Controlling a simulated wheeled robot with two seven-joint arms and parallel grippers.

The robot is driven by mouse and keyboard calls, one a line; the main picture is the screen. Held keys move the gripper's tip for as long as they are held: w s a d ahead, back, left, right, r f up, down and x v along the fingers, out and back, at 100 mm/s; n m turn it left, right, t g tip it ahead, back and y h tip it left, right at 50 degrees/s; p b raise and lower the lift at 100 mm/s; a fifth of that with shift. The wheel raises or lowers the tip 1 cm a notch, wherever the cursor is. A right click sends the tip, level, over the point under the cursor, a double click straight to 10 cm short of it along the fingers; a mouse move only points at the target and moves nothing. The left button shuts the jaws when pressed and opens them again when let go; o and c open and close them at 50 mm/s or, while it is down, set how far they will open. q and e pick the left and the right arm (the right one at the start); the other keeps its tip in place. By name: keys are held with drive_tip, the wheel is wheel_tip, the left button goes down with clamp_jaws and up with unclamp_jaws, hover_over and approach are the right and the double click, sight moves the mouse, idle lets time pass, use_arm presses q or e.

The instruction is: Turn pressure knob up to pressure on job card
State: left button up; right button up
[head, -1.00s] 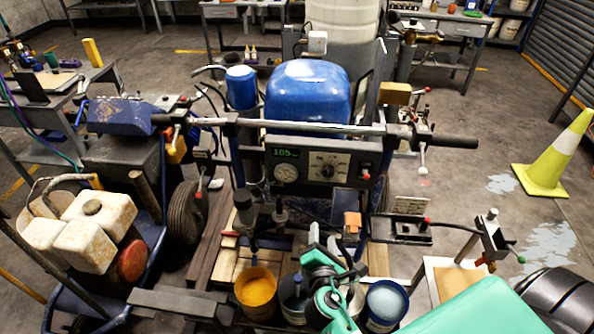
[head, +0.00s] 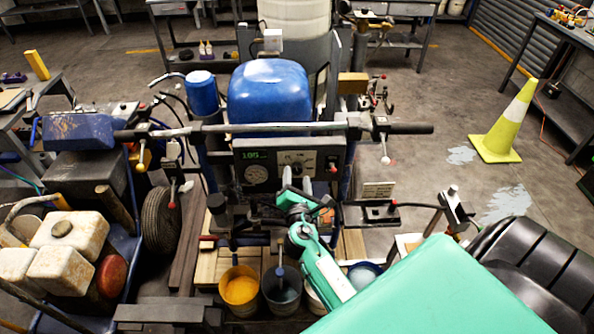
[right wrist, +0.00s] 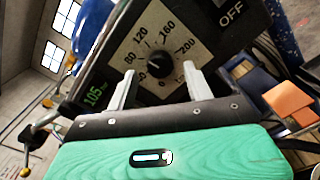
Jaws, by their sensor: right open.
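The black pressure knob (right wrist: 158,68) sits on a pale dial marked 80 to 200 in the right wrist view. Its pointer is hard to read. The green display (right wrist: 95,96) reads 105; it also shows on the control panel (head: 318,158) in the head view. My right gripper (right wrist: 158,76) is open, its two fingers apart on either side of the knob's lower part; I cannot tell whether they touch it. In the head view my right gripper (head: 297,178) covers part of the dial. A small printed card (head: 378,189), perhaps the job card, is unreadable. My left gripper is not in view.
The handlebar (head: 210,130) runs just above the panel, with the blue tank (head: 270,92) behind it. A round gauge (head: 256,174) is left of the dial. An orange block (right wrist: 292,104) lies right of the gripper. Buckets, one with yellow paint (head: 239,287), stand below.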

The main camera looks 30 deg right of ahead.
drive_tip(key=shift+x, duration=1)
drive_tip(key=c, duration=1)
drive_tip(key=shift+f+m+b, duration=0.15)
drive_tip(key=shift+m+b, duration=0.25)
drive_tip(key=shift+m, duration=0.1)
drive_tip(key=o, duration=1)
